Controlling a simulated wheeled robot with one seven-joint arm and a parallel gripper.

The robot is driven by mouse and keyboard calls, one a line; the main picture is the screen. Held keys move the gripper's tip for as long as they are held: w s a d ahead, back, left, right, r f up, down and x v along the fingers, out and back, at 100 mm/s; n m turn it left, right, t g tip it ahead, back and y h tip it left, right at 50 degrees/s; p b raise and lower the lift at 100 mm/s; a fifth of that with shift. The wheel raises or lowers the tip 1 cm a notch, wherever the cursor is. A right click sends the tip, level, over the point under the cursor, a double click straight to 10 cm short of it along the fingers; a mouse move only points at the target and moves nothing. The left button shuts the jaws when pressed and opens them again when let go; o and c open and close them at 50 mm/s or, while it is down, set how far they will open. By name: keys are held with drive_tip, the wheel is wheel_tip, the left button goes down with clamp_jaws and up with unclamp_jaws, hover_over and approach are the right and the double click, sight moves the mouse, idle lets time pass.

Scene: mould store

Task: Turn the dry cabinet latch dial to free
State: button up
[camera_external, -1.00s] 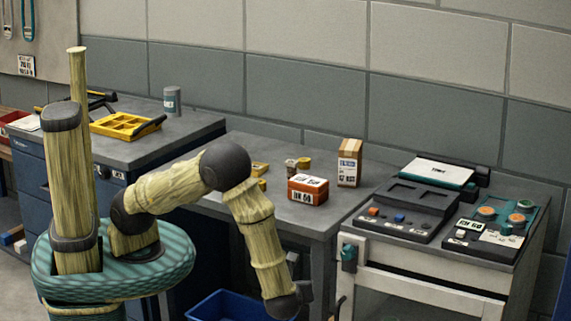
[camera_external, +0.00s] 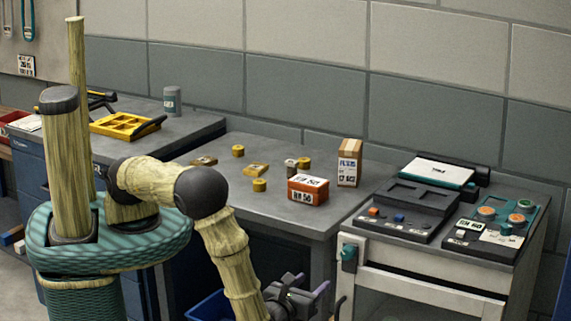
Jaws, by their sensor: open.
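The dry cabinet (camera_external: 420,283) is the white-framed unit at the right, with a glass-like front panel. A teal latch dial (camera_external: 348,257) sits at the upper left of its front; its exact setting is too small to read. My gripper (camera_external: 311,285) is low in front of the bench, left of and below the dial, and apart from it. Its fingers are open and point right toward the cabinet, with nothing seen between them. Its lower part is cut by the picture's bottom edge.
The grey bench (camera_external: 225,213) holds an orange box (camera_external: 308,190), a tall carton (camera_external: 349,163) and small yellow parts. A blue bin (camera_external: 208,306) is below. Black devices (camera_external: 405,212) cover the cabinet top.

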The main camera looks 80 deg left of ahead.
sight(345, 254)
drive_tip(key=p+x, duration=0.1)
drive_tip(key=x, duration=1.5)
drive_tip(key=shift+p, duration=0.4)
drive_tip(key=c, duration=1)
